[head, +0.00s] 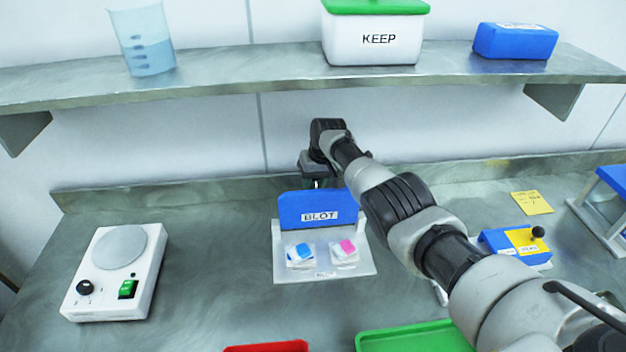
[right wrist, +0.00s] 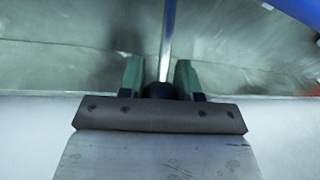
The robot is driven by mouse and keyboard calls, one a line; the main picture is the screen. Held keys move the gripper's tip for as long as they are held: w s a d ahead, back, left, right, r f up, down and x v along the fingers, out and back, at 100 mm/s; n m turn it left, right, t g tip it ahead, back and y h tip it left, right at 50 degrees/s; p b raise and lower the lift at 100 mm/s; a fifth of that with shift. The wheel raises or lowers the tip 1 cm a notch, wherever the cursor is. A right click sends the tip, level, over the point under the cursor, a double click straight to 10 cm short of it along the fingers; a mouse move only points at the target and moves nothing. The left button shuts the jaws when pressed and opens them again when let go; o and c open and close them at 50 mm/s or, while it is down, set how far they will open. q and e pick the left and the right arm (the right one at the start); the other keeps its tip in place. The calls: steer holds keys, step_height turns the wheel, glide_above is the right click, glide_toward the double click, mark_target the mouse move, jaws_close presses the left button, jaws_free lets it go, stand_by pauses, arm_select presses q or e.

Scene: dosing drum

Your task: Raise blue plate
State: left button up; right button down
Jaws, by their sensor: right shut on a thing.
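The blue plate (head: 318,207), labelled BLOT, stands upright at the back of a pale base (head: 325,273). Two small pads, one with a blue top (head: 301,252) and one with a pink top (head: 345,248), lie on the base in front of it. My right gripper (head: 316,183) is just behind the plate's top edge, partly hidden by it. In the right wrist view, its green fingers (right wrist: 160,80) are shut on a black knob (right wrist: 159,90) on a thin grey rod (right wrist: 166,45). Blue edges show near the top of that view. My left gripper is out of view.
A shelf (head: 230,92) above the bench holds a beaker (head: 142,40), a white KEEP box (head: 373,38) and a blue box (head: 515,41). A white device (head: 115,270) stands left. A red tray (head: 266,347) and green tray (head: 415,338) are in front.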

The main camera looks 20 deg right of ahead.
steer(key=c, duration=0.8)
jaws_free()
steer(key=shift+f, duration=0.1)
steer(key=shift+d+r+p, duration=0.1)
steer(key=shift+r+p, duration=0.3)
steer(key=shift+r, duration=0.2)
steer(key=v, duration=0.9)
steer(key=shift+s+r, duration=0.1)
steer(key=shift+r, duration=0.2)
